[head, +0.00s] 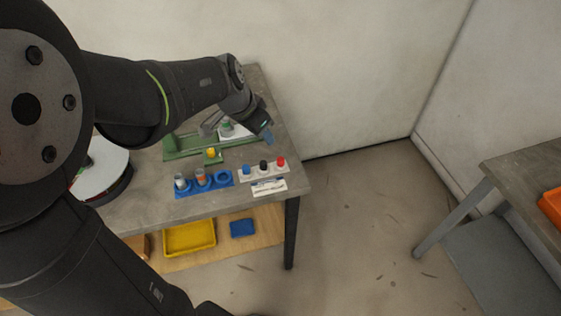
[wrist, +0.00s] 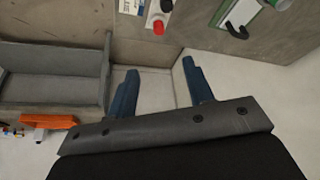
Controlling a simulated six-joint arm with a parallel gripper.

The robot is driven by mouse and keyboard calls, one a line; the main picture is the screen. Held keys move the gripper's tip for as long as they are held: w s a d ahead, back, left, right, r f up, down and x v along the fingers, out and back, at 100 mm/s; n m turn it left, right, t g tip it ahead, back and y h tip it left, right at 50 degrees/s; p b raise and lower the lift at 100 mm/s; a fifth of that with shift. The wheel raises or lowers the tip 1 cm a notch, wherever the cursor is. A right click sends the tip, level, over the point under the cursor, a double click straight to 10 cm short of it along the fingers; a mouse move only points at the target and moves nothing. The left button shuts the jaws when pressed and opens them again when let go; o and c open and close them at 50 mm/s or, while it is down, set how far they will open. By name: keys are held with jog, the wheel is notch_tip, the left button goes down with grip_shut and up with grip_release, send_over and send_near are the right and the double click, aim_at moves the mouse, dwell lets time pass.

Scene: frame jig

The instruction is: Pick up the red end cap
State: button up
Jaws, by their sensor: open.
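The red end cap (head: 281,161) sits at the right end of a white holder (head: 264,174) near the table's right edge. A black cap (head: 263,165) and a blue cap (head: 247,169) stand to its left in the same holder. In the wrist view the red end cap (wrist: 158,28) shows near the top, beyond the fingertips. My gripper (head: 268,138) is above the table, behind the holder in the head view. In the wrist view my gripper (wrist: 160,66) is open, its blue fingers apart with nothing between them.
A blue rack (head: 204,186) with several round places stands left of the holder. A green frame jig (head: 183,144) with a yellow piece (head: 213,153) lies behind it. A white printed label (head: 268,187) lies in front of the holder. Open floor lies right of the table (head: 293,184).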

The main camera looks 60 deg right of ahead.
aim_at(280, 159)
jog(key=x, duration=1.6)
jog(key=shift+s+d+f, duration=0.15)
jog(key=shift+f, duration=0.25)
jog(key=shift+c, duration=0.5)
grip_shut()
